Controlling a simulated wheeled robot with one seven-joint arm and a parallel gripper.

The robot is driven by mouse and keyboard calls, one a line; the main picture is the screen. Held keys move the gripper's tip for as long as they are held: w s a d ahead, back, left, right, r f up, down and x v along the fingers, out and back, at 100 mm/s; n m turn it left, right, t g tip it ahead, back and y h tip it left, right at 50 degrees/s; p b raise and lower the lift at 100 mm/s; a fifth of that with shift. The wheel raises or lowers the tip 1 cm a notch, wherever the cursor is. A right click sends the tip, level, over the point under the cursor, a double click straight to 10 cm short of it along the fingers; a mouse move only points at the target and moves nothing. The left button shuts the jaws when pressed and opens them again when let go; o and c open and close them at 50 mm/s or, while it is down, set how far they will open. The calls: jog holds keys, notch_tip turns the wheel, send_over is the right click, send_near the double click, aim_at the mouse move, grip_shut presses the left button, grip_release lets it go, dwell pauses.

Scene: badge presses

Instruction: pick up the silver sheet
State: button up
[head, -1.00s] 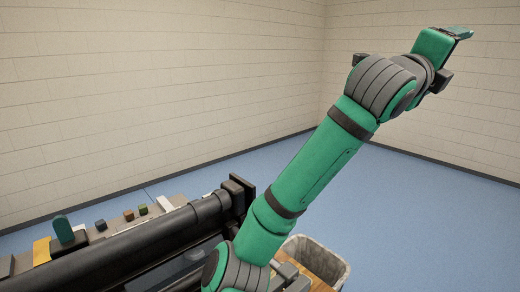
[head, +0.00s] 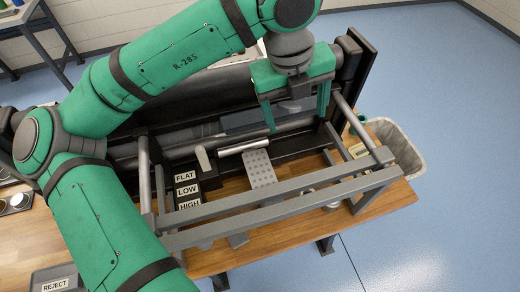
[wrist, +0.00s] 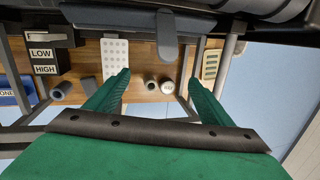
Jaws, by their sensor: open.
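A light silver-grey sheet with rows of dots (head: 259,170) lies in the machine, below a shiny bar and behind the front grey rail. It also shows in the wrist view (wrist: 115,50), up and left of the fingertips. My gripper (head: 296,112) is open with nothing between its fingers. It hangs above the machine, up and right of the sheet in the head view and apart from it. In the wrist view both green fingers (wrist: 158,80) are spread wide.
Grey rails (head: 290,200) cross the front of the machine. A lever block with FLAT, LOW and HIGH labels (head: 187,190) stands left of the sheet. A bin (head: 408,168) is at the right on open blue floor. A REJECT tray (head: 45,280) is at lower left.

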jog(key=s+a+f+g+y, duration=0.1)
jog(key=s+a+f+y, duration=0.2)
jog(key=a, duration=0.4)
send_over(261, 173)
jog(key=shift+n+h, duration=0.4)
jog(key=f, duration=0.6)
jog(key=shift+w+a+f, duration=0.1)
jog(key=shift+w+f, duration=0.05)
jog(key=shift+w, duration=0.1)
jog(key=shift+s+a+f, duration=0.1)
jog(key=shift+a+f, duration=0.1)
jog(key=shift+f, duration=0.25)
jog(key=f, duration=0.4)
jog(key=shift+s+d+f, duration=0.15)
jog(key=shift+d+f, duration=0.1)
jog(key=shift+f, duration=0.1)
jog(key=shift+w+f, duration=0.1)
jog(key=shift+w, duration=0.1)
jog(key=shift+s+d, duration=0.1)
jog(key=shift+d, duration=0.1)
jog(key=shift+a+f, duration=0.25)
jog(key=shift+a, duration=0.05)
jog(key=shift+d, duration=0.1)
